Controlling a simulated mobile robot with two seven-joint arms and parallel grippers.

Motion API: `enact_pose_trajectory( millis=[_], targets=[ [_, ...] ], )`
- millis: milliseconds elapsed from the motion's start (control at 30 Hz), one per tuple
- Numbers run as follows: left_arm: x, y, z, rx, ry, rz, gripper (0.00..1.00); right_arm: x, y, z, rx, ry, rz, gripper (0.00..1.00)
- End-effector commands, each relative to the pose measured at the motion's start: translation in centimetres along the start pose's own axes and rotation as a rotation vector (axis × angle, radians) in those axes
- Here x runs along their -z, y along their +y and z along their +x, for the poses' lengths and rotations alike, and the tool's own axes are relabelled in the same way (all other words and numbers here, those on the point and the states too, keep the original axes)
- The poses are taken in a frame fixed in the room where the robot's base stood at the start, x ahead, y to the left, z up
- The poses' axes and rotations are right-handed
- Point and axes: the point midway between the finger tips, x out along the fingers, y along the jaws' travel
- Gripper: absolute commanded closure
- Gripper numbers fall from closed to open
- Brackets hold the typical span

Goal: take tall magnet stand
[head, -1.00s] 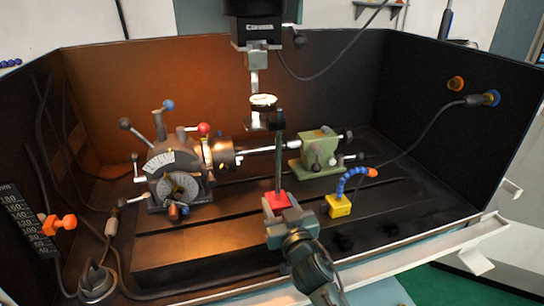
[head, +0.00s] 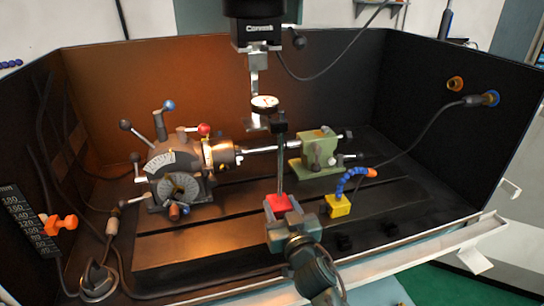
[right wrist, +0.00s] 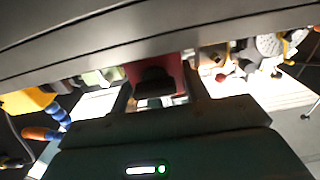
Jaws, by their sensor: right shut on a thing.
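The tall magnet stand has a red base (head: 276,203), a thin upright post (head: 281,163) with a dark clamp on top, and a round dial (head: 264,102) near the post's top. My right gripper (head: 281,209) is shut on the red base from the front side. In the right wrist view the red base (right wrist: 178,72) shows between the fingers, partly hidden by a dark part in front of it. I cannot tell whether the base touches the table. My left gripper is not in view.
A yellow block with a blue hose (head: 339,207) stands close right of the red base. The indexing head (head: 178,175) is at left, the green tailstock (head: 319,155) behind right, the machine spindle (head: 255,35) above. Dark walls (head: 450,110) enclose the slotted table (head: 215,235).

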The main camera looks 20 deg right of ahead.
Motion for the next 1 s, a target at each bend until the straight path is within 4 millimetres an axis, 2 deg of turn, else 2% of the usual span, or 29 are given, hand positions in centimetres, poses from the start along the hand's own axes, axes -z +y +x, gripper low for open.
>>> enact_pose_trajectory(
  millis=[33,400,867,1000],
  targets=[
    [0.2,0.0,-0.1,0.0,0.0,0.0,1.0,0.8,-0.1,0.0,0.002,0.013,0.001,1.0],
    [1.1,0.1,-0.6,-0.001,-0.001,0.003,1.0,1.8,-0.1,-0.4,0.002,0.014,0.002,1.0],
    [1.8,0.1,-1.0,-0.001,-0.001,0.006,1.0,2.5,0.0,-1.0,0.002,0.013,0.001,1.0],
    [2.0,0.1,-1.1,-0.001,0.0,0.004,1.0,2.6,0.0,-1.8,0.002,0.013,0.002,1.0]
  ],
)
